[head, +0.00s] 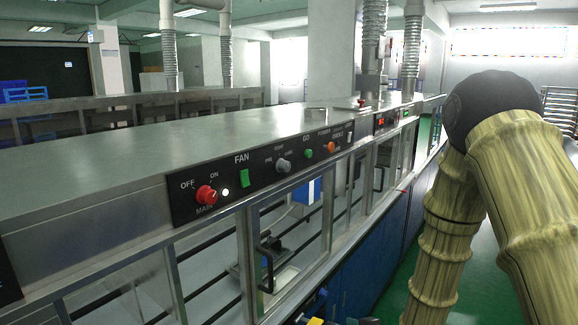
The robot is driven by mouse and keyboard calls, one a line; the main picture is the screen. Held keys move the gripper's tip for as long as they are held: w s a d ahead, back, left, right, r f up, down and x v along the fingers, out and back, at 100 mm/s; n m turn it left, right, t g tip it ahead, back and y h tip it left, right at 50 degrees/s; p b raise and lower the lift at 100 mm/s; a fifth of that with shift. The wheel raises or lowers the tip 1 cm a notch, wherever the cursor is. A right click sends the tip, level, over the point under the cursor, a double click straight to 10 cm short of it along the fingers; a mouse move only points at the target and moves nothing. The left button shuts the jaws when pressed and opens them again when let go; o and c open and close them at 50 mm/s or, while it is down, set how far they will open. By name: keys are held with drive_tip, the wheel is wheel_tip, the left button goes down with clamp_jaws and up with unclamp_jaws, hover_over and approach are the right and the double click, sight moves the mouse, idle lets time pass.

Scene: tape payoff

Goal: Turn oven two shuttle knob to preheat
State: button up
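A black control panel (262,170) runs along the front of the steel oven housing. On it, a grey knob (283,165) sits right of the middle, with small labels around it; one seems to read PRE. Its pointer direction is too small to tell. Left of it are a red knob (206,195) marked OFF, ON and MAIN, a lit white lamp and a green FAN switch (244,178). A second panel (385,121) with a red display lies farther along. I cannot read which oven is number two. My gripper is not clearly in view; my arm fills the right side.
A green GO button (309,154) and an orange button (330,147) sit right of the grey knob. Blue cabinets (375,265) stand below. Green floor (398,290) shows between them and my arm.

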drive_tip(key=w+a+r+n+t+y+p, duration=0.1)
drive_tip(key=w+a+r+n+y+p, duration=0.15)
drive_tip(key=r, duration=0.75)
drive_tip(key=w+a+r+n+t+y+p, duration=0.1)
drive_tip(key=w+r, duration=0.3)
drive_tip(key=r, duration=0.7)
drive_tip(key=n+g+y+p, duration=0.1)
drive_tip(key=n+y+p, duration=0.2)
drive_tip(key=n+y, duration=0.15)
approach(288, 168)
drive_tip(key=shift+m, duration=0.3)
drive_tip(key=p+x, duration=0.4)
drive_tip(key=x, duration=0.4)
drive_tip(key=shift+w+a+r, duration=0.15)
drive_tip(key=shift+w+a, duration=0.3)
drive_tip(key=shift+a, duration=0.25)
drive_tip(key=shift+c, duration=0.2)
drive_tip(key=shift+d, duration=0.1)
drive_tip(key=c, duration=1)
